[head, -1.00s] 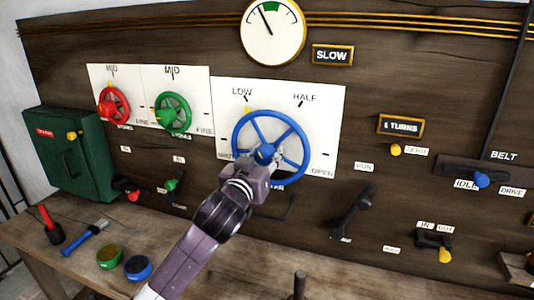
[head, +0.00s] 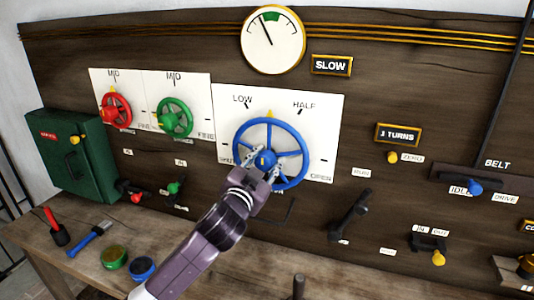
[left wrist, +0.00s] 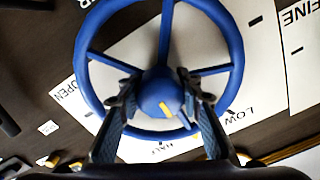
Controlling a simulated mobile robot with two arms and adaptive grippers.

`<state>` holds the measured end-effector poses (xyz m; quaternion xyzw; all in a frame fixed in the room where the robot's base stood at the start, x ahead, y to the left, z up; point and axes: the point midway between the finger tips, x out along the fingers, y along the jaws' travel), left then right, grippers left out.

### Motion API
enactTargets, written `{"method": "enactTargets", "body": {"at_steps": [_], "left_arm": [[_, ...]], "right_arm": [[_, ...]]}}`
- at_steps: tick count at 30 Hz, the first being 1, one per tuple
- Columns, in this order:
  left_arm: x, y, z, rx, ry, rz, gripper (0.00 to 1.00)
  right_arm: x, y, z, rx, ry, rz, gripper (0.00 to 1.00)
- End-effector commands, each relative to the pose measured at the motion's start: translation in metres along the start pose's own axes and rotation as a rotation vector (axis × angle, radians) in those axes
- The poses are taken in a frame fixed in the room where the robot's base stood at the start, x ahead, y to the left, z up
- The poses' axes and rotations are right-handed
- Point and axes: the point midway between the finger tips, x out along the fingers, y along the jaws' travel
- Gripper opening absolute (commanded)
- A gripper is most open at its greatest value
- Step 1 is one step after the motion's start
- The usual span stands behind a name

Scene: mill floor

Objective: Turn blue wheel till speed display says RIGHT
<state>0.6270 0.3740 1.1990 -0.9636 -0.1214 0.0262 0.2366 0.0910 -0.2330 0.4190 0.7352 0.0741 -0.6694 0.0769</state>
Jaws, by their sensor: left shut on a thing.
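The blue wheel (head: 266,157) is mounted on a white plate on the dark wooden panel. Its yellow pointer stands near the top, between the LOW and HALF marks. My left gripper (head: 268,166) is shut on the wheel's hub. In the left wrist view, the gripper's fingers (left wrist: 160,98) lie on either side of the blue hub (left wrist: 157,92), among the spokes. The speed display (head: 331,65) reads SLOW. The round gauge (head: 272,40) above has its needle left of the green band. My right gripper is not in view.
Red (head: 115,109) and green (head: 175,118) wheels sit to the left. A turns display (head: 398,134), which seems to read 3 TURNS, and a black lever (head: 350,216) are to the right. A green box (head: 75,155) hangs at far left. Tools and tins lie on the bench (head: 60,262).

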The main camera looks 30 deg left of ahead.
Motion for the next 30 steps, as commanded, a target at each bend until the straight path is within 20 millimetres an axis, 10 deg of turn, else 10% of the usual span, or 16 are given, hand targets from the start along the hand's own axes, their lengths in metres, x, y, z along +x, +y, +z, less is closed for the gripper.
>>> {"method": "enactTargets", "body": {"at_steps": [30], "left_arm": [[0.0, 0.0, -0.001, 0.516, 0.009, 0.0, 0.09]], "right_arm": [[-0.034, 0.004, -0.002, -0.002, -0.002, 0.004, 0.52]]}}
